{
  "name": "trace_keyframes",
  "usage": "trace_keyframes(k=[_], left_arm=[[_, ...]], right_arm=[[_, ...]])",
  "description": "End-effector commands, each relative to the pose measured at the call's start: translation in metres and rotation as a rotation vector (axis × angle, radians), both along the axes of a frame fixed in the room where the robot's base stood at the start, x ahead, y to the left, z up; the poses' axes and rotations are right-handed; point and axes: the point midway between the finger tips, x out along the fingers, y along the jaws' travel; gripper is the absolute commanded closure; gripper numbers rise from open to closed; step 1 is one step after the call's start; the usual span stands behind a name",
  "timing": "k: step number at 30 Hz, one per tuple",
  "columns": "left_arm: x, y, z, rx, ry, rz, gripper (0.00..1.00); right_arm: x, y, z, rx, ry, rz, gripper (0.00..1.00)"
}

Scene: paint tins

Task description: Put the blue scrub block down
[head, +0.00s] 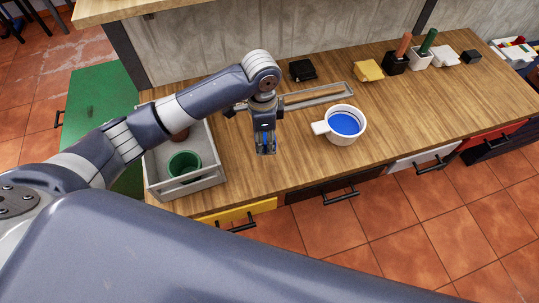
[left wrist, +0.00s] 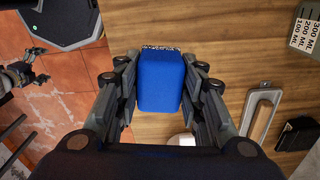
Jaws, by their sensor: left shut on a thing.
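The blue scrub block (left wrist: 162,85) is between the two fingers of my left gripper (left wrist: 162,72) in the left wrist view, with a speckled grey strip along its far edge. In the head view, my left gripper (head: 265,150) points down over the wooden counter (head: 245,178), between the grey crate and the white pot. Only a little blue of the block shows between its fingers there. I cannot tell whether the block touches the counter. A dark jointed part at the left of the left wrist view may be my right gripper; its jaws are unclear.
A grey crate (head: 187,186) with a green tin (head: 184,166) stands left. A white pot of blue paint (head: 345,124) stands right. A shallow grey tray (head: 319,97), black block (head: 302,70) and yellow block (head: 369,70) lie behind. Counter in front of the gripper is bare.

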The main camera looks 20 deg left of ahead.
Motion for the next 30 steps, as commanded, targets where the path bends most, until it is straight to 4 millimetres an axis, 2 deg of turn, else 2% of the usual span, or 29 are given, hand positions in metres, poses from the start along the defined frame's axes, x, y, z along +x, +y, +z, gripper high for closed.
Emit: trace_keyframes(k=[1, 3, 8, 15, 19, 27, 30], left_arm=[[0.011, 0.001, 0.002, 0.005, -0.006, -0.058, 0.83], [0.022, 0.001, 0.004, 0.007, -0.012, -0.130, 0.83], [0.033, 0.002, 0.002, 0.011, -0.013, -0.216, 0.83], [0.033, 0.002, -0.039, 0.011, -0.012, -0.227, 0.83], [0.034, 0.002, -0.054, 0.011, -0.014, -0.227, 0.83], [0.033, 0.002, -0.087, 0.012, -0.012, -0.227, 0.83], [0.034, 0.002, -0.093, 0.012, -0.016, -0.226, 0.83]], right_arm=[[-0.009, 0.003, -0.003, 0.003, 0.013, 0.000, 0.02], [-0.019, 0.007, -0.004, 0.007, 0.027, 0.001, 0.02], [-0.028, 0.011, -0.005, 0.010, 0.041, 0.002, 0.02], [-0.012, 0.004, 0.002, 0.003, 0.016, 0.002, 0.02], [-0.002, 0.000, 0.004, 0.000, 0.001, -0.001, 0.02], [-0.005, -0.002, 0.007, -0.002, 0.006, -0.002, 0.02], [-0.009, -0.002, 0.007, -0.002, 0.012, -0.001, 0.02]])
